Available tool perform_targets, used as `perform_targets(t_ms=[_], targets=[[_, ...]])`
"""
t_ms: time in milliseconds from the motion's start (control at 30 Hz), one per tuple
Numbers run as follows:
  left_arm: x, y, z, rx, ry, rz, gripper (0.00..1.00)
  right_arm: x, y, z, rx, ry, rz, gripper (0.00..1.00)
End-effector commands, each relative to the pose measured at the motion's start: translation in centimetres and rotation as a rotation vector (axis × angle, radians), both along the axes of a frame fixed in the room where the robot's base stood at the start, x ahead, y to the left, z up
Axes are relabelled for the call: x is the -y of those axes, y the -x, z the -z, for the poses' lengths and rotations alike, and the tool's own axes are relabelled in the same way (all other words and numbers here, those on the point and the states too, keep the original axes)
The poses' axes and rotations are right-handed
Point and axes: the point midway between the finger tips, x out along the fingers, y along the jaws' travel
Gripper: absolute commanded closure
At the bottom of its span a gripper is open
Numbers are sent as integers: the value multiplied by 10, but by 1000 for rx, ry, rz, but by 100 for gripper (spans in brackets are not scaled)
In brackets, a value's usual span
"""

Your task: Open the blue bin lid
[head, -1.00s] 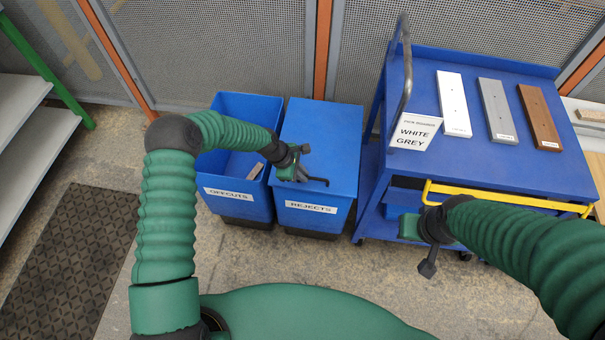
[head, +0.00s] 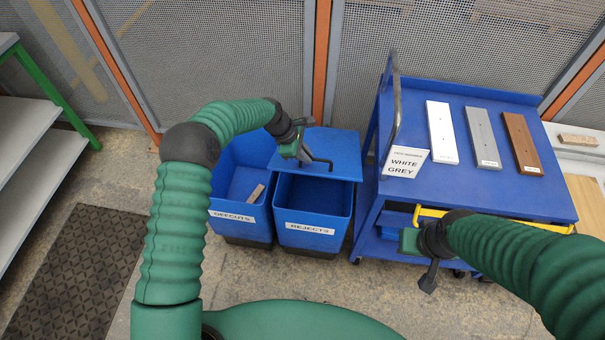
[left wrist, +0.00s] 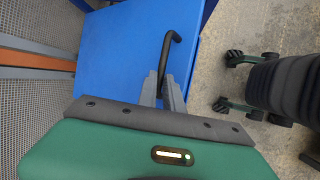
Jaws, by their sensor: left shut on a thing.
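The blue lid (head: 340,150) of the REJECTS bin (head: 312,232) is tilted up at its front edge. A dark gap and part of the bin's inside show below it. My left gripper (head: 304,156) is shut on the lid's black handle (head: 322,163), near the lid's left front. In the left wrist view the fingers (left wrist: 165,88) close around the handle (left wrist: 167,50) above the blue lid (left wrist: 122,55). My right gripper (head: 430,278) hangs at the front of the blue cart, away from the bins; its jaws are too unclear to read.
The open OFFCUTS bin (head: 232,205) with a small offcut stands to the left. The blue cart (head: 470,190) stands close on the right, holding white, grey and brown boards and a WHITE GREY sign (head: 404,162). A mesh fence (head: 230,50) is behind the bins.

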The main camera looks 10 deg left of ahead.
Motion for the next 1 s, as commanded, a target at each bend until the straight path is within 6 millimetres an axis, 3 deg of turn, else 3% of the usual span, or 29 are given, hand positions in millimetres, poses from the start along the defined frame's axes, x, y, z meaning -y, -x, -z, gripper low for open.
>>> perform_targets(t_ms=[100,367,1000], targets=[[2,-19,-22,13,3,-5,100,0,0,-6,0,0,0,100],[-1,-42,-46,13,0,-6,100,0,0,-11,0,0,0,100],[-5,-49,-51,6,-4,-9,100,-1,-1,-12,2,-2,4,100]])
